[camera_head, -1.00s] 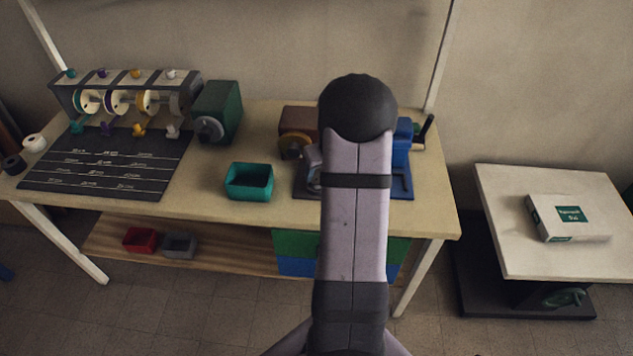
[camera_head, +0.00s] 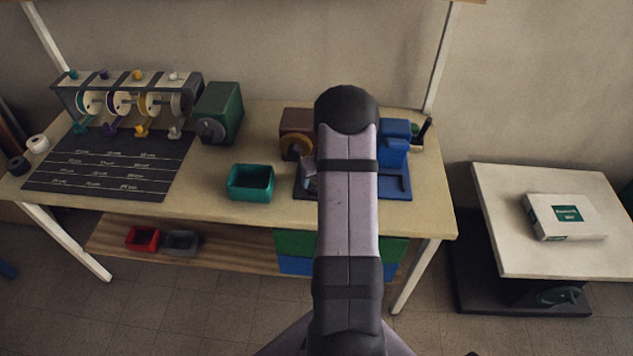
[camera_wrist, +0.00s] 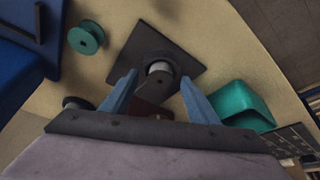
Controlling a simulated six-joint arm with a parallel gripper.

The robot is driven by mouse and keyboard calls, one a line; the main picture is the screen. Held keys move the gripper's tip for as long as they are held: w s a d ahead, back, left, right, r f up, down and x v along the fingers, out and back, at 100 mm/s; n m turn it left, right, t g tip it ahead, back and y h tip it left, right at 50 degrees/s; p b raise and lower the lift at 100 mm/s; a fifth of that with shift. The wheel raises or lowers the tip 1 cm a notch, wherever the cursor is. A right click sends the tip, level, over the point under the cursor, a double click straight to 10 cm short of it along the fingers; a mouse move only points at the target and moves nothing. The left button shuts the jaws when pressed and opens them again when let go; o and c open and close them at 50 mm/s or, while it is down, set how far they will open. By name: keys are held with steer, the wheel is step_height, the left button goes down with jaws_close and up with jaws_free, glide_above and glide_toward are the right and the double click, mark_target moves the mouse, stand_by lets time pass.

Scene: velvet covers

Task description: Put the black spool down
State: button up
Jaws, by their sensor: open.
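In the wrist view my gripper (camera_wrist: 157,88) is open, its two blue fingers apart on either side of a dark spool with a pale core (camera_wrist: 161,68). This looks like the black spool. It is on a dark square plate (camera_wrist: 185,68); I cannot tell whether a finger touches it.
A teal bin (camera_head: 250,182) stands left of my arm and close to a finger in the wrist view (camera_wrist: 240,101). A teal spool (camera_wrist: 86,38) lies beyond the plate's left side. A blue device (camera_head: 393,150) stands right of my arm. A dark mat (camera_head: 110,165) covers the left.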

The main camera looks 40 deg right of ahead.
steer(key=c, duration=1.2)
step_height(320, 180, up, 10)
steer(key=b, duration=0.2)
steer(key=w+a+b, duration=0.3)
steer(key=w+a, duration=0.9)
steer(key=a, duration=0.3)
steer(key=shift+w+a+f+b, duration=0.3)
steer(key=shift+w+f, duration=0.1)
steer(key=shift+f, duration=0.05)
